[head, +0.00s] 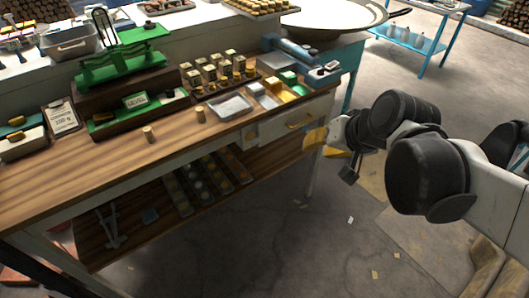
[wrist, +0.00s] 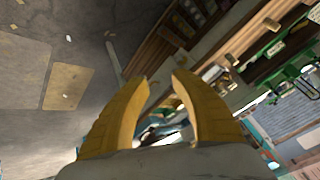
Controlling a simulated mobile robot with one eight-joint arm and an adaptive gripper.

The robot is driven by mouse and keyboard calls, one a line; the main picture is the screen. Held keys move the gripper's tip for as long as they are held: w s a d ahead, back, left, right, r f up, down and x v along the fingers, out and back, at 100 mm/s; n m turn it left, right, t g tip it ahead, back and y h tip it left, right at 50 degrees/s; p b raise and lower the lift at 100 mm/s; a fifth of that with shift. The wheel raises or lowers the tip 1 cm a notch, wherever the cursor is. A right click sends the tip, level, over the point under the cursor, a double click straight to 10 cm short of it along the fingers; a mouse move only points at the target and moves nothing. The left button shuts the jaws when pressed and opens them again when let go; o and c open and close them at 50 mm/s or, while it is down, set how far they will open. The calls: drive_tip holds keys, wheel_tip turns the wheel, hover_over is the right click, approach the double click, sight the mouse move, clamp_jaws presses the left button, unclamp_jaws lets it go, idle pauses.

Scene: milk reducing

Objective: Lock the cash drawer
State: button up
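What looks like the cash drawer (head: 283,127) is a pale front with a brass handle, under the right end of the wooden workbench top. It looks closed or nearly so; a lock or key is too small to make out. My gripper (head: 318,143), with yellow fingers, is in front of and to the right of the drawer, close to the bench's right end. Whether it touches the bench cannot be told. In the wrist view, my gripper (wrist: 160,76) is open, with nothing between its fingertips. The drawer cannot be made out clearly there.
The workbench top (head: 62,182) holds a green balance scale (head: 122,62), a metal tray (head: 232,105), a clipboard (head: 60,117) and several small weights. A lower shelf (head: 150,235) carries a rack of round items. Concrete floor (head: 290,250) is open in front.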

drive_tip(key=w+a+f+m+y+b, duration=0.1)
drive_tip(key=w+a+f+y, duration=0.15)
drive_tip(key=w, duration=0.35)
drive_tip(key=w+a+f+m+t+y+b, duration=0.1)
drive_tip(key=w+a+f+y, duration=0.1)
drive_tip(key=w+f, duration=0.3)
drive_tip(key=w+a+f+m+y+b, duration=0.1)
drive_tip(key=w+a+f+y, duration=0.15)
drive_tip(key=w, duration=0.45)
drive_tip(key=m+t+y+b, duration=0.1)
drive_tip(key=y, duration=0.1)
approach(255, 141)
wheel_tip(255, 141, up, 4)
wheel_tip(255, 141, down, 7)
drive_tip(key=m+t+y+b, duration=0.1)
drive_tip(key=y, duration=0.2)
drive_tip(key=b+x, duration=0.3)
drive_tip(key=x, duration=0.5)
drive_tip(key=shift+w+a+f, duration=0.1)
drive_tip(key=shift+w, duration=0.25)
drive_tip(key=shift+w+a, duration=0.35)
drive_tip(key=shift+a, duration=0.15)
clamp_jaws()
